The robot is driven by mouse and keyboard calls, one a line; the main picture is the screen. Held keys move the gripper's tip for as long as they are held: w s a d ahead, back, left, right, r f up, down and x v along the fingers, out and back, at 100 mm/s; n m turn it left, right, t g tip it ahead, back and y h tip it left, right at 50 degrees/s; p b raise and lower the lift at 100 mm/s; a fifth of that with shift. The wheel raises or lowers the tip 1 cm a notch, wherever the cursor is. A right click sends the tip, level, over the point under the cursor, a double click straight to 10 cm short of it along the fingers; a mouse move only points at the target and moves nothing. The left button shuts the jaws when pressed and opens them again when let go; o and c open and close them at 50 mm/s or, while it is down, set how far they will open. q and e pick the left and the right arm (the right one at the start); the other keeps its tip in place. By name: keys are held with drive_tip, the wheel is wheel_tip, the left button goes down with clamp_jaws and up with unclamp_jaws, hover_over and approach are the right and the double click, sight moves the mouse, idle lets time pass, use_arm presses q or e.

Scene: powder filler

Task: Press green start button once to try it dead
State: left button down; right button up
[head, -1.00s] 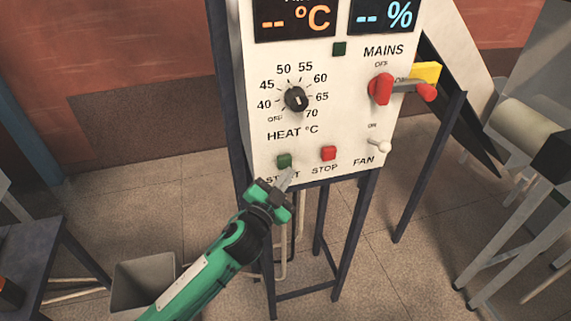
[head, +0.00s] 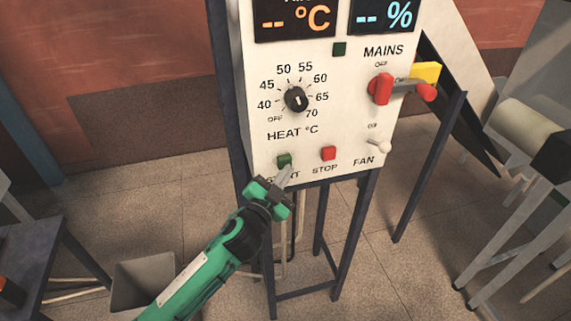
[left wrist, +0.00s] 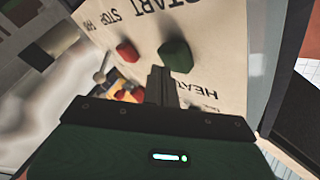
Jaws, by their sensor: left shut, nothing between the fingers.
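The green start button (head: 284,160) sits at the lower left of the white control panel (head: 322,95). It also shows in the left wrist view (left wrist: 175,55), beside the red stop button (left wrist: 127,51). My left gripper (head: 287,174) is shut and empty, its fingertips just below the start button in the head view and partly over the START label. In the left wrist view the shut fingers (left wrist: 161,84) end close to the green button; I cannot tell whether they touch it. My right gripper is not in view.
The red stop button (head: 328,153), fan switch (head: 378,146), heat knob (head: 297,98) and red mains handle (head: 381,89) are on the same panel. The displays above show dashes. A grey bin (head: 143,281) stands on the floor at lower left.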

use_arm(q)
drive_tip(key=shift+w+a, duration=0.2)
drive_tip(key=shift+w, duration=0.3)
idle(0.7)
drive_tip(key=shift+s, duration=0.1)
drive_tip(key=shift+s+d, duration=0.3)
drive_tip(key=shift+s, duration=0.5)
drive_tip(key=shift+s+d, duration=0.25)
drive_tip(key=shift+s, duration=0.55)
drive_tip(key=shift+s+d, duration=0.25)
drive_tip(key=shift+s, duration=0.55)
drive_tip(key=shift+s+d, duration=0.25)
drive_tip(key=shift+s, duration=0.55)
